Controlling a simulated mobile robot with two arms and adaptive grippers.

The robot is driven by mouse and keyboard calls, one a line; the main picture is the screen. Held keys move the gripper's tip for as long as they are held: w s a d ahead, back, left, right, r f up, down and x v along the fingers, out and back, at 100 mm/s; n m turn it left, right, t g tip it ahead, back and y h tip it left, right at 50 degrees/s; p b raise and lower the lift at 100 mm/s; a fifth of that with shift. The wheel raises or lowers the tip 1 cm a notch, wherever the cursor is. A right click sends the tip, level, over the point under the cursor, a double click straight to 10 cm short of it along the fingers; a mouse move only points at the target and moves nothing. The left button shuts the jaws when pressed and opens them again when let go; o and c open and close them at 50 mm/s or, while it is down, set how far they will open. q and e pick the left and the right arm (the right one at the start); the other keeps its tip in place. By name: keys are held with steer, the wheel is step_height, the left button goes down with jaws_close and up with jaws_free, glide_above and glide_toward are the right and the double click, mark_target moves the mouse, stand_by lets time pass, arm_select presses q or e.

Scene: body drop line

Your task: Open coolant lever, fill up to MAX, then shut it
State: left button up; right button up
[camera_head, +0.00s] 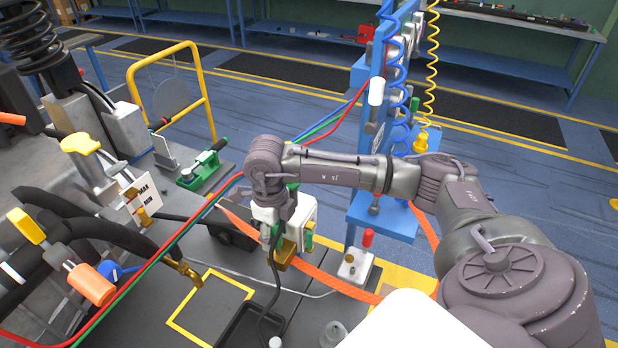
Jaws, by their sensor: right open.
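A white gauge plate marked MAX and MIN (143,192) stands at the left, with a gold-coloured level piece beside it. A yellow handle (80,143) sits on a fitting just above and left of the plate. I cannot tell for sure which handle is the coolant lever. A green-handled clamp (204,166) stands behind and to the right of the plate. My right gripper (285,262) is open over the grey work surface, right of the gauge and apart from it. Its fingers are partly hidden by its own body and a dark cable. My left gripper is not in view.
Black hoses, a brass nozzle (185,270) and an orange-ended handle (92,285) crowd the left. Red, green and orange hoses cross the work surface. A yellow-outlined square (208,305) lies empty. A blue post (376,130) with coiled hoses stands behind my right arm.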

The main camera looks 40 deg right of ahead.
step_height(320, 180, up, 8)
steer(key=p, duration=0.4)
steer(key=shift+f, duration=0.15)
stand_by(0.4)
